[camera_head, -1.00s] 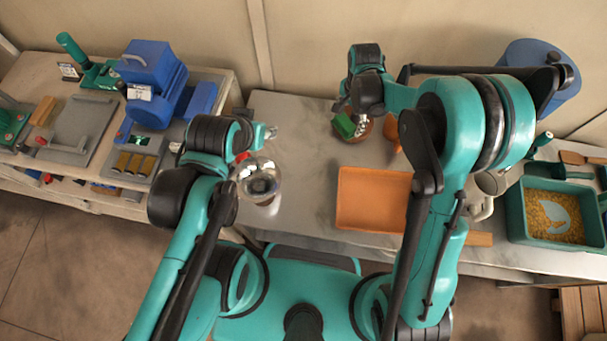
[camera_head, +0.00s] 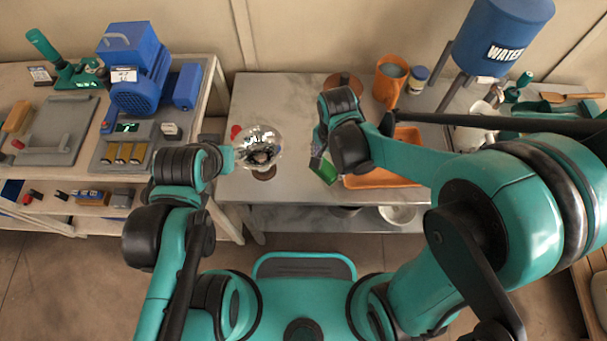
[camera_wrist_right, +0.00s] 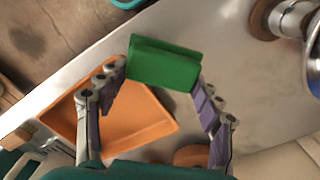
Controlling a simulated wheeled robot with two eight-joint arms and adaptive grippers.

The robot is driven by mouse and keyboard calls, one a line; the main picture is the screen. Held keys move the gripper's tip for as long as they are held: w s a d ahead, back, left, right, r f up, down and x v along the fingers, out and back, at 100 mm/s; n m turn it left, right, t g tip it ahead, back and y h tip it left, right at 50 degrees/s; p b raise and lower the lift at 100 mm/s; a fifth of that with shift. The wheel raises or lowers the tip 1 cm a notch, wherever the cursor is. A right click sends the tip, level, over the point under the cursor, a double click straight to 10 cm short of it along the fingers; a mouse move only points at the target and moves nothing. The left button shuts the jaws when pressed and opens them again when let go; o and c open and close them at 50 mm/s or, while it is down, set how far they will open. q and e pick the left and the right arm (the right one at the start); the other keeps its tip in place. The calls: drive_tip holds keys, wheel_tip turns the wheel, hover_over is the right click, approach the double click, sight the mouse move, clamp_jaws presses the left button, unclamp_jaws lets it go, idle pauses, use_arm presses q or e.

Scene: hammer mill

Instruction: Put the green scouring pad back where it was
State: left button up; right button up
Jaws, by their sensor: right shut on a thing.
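The green scouring pad (camera_head: 324,171) is held between the fingertips of my right gripper (camera_head: 322,158). In the right wrist view the pad (camera_wrist_right: 165,64) spans both fingertips of the right gripper (camera_wrist_right: 160,76), above the grey table. In the head view it is at the left front corner of the orange tray (camera_head: 408,148); the tray also shows below it in the wrist view (camera_wrist_right: 145,122). A round brown dish (camera_head: 345,84) stands behind my right gripper. My left gripper (camera_head: 231,157) is beside a shiny round vessel (camera_head: 259,146); its fingers are too hidden to read.
An orange cup (camera_head: 388,82), a small jar (camera_head: 417,77) and a blue water tank (camera_head: 501,35) stand at the back right. The left bench carries a blue motor (camera_head: 137,80). The table (camera_head: 285,97) is clear between the shiny vessel and the brown dish.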

drive_tip(key=b, duration=0.2)
hover_over(306, 175)
wheel_tip(306, 175, down, 4)
drive_tip(key=shift+a+f, duration=0.1)
drive_tip(key=shift+f+b, duration=1.05)
drive_tip(key=shift+f, duration=0.8)
drive_tip(key=shift+s, duration=0.1)
drive_tip(key=shift+f, duration=0.2)
drive_tip(key=o, duration=1.6)
drive_tip(key=shift+c, duration=0.2)
